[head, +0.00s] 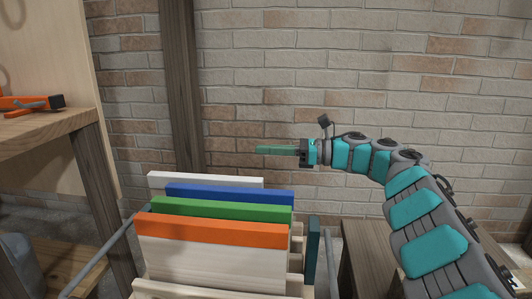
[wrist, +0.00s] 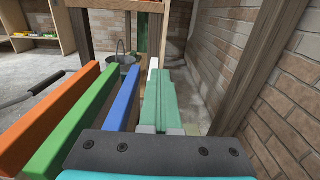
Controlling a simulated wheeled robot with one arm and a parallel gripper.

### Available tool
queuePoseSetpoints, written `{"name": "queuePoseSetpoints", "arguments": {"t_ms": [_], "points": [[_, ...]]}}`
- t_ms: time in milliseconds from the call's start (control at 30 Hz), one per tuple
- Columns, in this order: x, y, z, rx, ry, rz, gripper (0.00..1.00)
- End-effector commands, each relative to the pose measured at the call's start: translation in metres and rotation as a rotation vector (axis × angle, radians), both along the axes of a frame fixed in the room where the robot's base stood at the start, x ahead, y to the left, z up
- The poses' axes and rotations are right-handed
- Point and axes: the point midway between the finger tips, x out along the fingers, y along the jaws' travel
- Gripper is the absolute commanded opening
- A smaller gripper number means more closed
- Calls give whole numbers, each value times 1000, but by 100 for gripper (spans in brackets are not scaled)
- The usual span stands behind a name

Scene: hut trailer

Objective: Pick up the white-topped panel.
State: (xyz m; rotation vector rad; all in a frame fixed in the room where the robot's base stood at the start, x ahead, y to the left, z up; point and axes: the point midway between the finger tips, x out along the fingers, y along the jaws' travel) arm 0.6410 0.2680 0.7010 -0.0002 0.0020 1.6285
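The white-topped panel (head: 205,180) stands upright at the back of a row of panels in a rack. In the wrist view only a small part of its white top (wrist: 154,63) shows, just beyond and left of the fingertips; the fingers hide the rest. My gripper (head: 257,150) is above and behind the rack's right part, pointing left, apart from the panel. In the wrist view the green fingers of my gripper (wrist: 163,73) lie side by side with no clear gap, and nothing shows between them.
In front of the white top stand a blue-topped panel (head: 230,194), a green-topped panel (head: 220,209) and an orange-topped panel (head: 210,231), closely spaced. A brick wall (head: 270,100) and a wooden post (head: 182,85) are behind. A wooden bench (head: 45,127) is at left.

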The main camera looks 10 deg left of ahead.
Motion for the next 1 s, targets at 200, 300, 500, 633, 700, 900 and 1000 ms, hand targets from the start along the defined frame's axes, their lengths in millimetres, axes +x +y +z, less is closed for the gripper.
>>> {"name": "queuePoseSetpoints", "arguments": {"t_ms": [200,300,500,633,700,900,1000], "points": [[0,0,1,1,0,0,24],[0,0,1,1,-1,0,36],[0,0,1,1,-1,0,58],[0,0,1,1,-1,0,73],[0,0,1,1,-1,0,80],[0,0,1,1,-1,0,80],[0,-2,1,1,-1,0,80]]}}
